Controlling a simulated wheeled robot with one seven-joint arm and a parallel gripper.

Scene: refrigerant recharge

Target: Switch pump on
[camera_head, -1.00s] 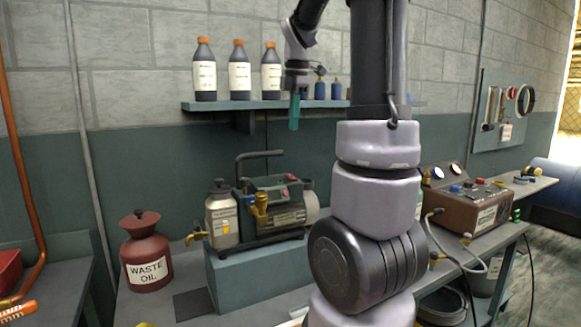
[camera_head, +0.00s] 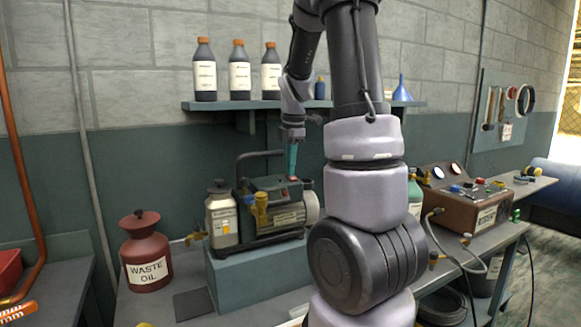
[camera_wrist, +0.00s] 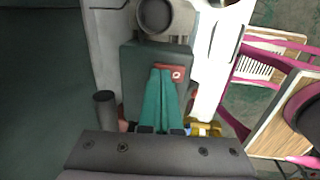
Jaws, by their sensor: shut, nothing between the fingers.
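The vacuum pump (camera_head: 275,215) stands on a blue-grey block on the bench, with a dark top housing and a carrying handle. Its red switch (camera_wrist: 170,73) with a white mark shows in the wrist view, just beyond my fingertips. My gripper (camera_head: 292,174) has teal fingers, shut and empty, pointing down over the pump's top. In the wrist view the fingertips (camera_wrist: 162,72) overlap the switch's left side. I cannot tell whether they touch it. In the head view the fingertips hide part of the switch.
A grey canister (camera_head: 221,215) stands left of the pump, and a red waste oil can (camera_head: 146,252) farther left. A shelf (camera_head: 225,105) with bottles runs above. A brown gauge box (camera_head: 470,208) stands on the right.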

